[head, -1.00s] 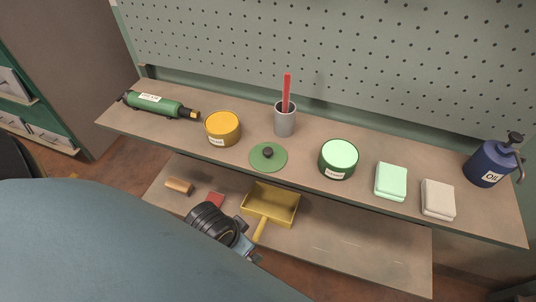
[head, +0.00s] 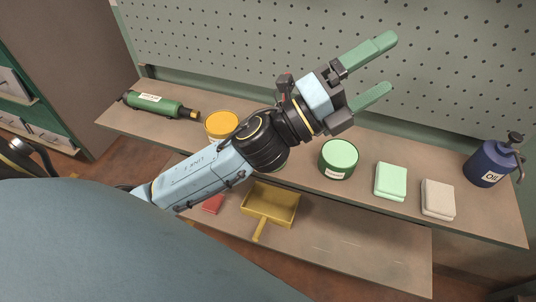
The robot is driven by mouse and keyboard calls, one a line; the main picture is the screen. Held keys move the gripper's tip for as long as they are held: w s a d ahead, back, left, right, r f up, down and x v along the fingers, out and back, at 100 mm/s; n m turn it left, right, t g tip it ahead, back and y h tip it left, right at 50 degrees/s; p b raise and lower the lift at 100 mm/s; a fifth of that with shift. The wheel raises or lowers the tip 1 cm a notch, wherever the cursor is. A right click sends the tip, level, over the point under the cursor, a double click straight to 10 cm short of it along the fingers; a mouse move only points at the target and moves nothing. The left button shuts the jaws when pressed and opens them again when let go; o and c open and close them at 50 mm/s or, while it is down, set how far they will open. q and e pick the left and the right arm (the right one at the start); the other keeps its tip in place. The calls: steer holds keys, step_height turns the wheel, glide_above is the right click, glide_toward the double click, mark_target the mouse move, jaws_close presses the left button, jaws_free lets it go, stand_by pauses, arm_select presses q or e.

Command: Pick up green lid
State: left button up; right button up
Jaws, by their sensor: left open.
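My right gripper is not in view.
On the upper shelf (head: 470,225) are a green tube (head: 153,104), a yellow tin (head: 222,124), an open green tin (head: 338,159), a mint block (head: 391,181), a beige block (head: 438,199) and an oil can (head: 490,165). A yellow dustpan (head: 270,203) lies on the lower shelf.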

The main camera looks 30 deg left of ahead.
arm_select(q)
steer(key=s+d+m+g+h, duration=0.4)
steer(key=d+m+g+h, duration=0.2)
steer(key=m+g, duration=0.7)
step_height(320, 180, down, 8)
steer(key=s+m+g+y, duration=0.3)
steer(key=m+g+y, duration=0.35)
steer(key=m, duration=0.75)
steer(key=w+a+f+m+t+y, duration=0.1)
steer(key=w+a+f+m+y, duration=0.15)
steer(key=a+y, duration=0.7)
steer(key=w+a+f+m+t+y, duration=0.1)
steer(key=w+a+f+m+y, duration=0.25)
steer(key=a, duration=1.05)
steer(key=shift+n+g+y, duration=0.25)
steer(key=shift+n+y, duration=0.55)
steer(key=shift+y, duration=0.05)
step_height(320, 180, down, 7)
steer(key=shift+w+a+r, duration=0.1)
steer(key=shift+w+r, duration=0.05)
steer(key=shift+d+f+p, duration=0.2)
steer(key=shift+f+p, duration=0.2)
steer(key=shift+f, duration=2.7)
